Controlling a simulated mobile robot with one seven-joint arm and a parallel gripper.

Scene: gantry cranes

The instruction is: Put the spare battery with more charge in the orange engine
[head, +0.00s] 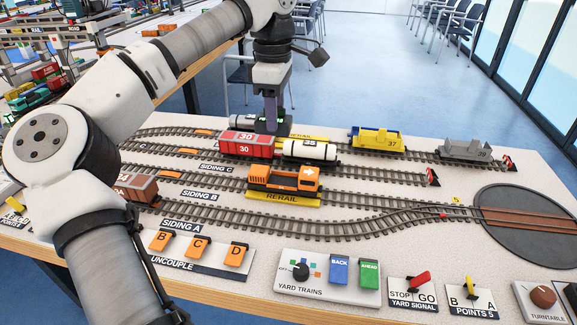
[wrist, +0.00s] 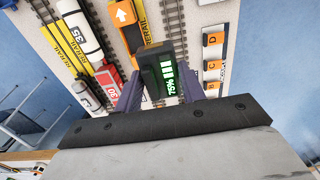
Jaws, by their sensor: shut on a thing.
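My gripper (head: 271,124) is shut on a dark battery (wrist: 172,70) whose green display reads 75% in the wrist view. In the head view the gripper hangs above the far tracks, behind the red wagon, with a small green glow at its tip. The orange engine (head: 284,179) stands on a nearer track by a yellow RERAIL strip, with a white arrow on its right hood and a dark, low middle part. Part of the engine shows in the wrist view (wrist: 126,20), above and left of the battery. No other spare battery can be made out.
A red wagon (head: 246,145) and white tank wagon (head: 310,152) stand between gripper and engine. A yellow wagon (head: 377,139) and grey wagon (head: 466,150) are to the right. Uncouple buttons (head: 197,248) and the yard train panel (head: 328,275) line the front. The turntable (head: 530,225) is right.

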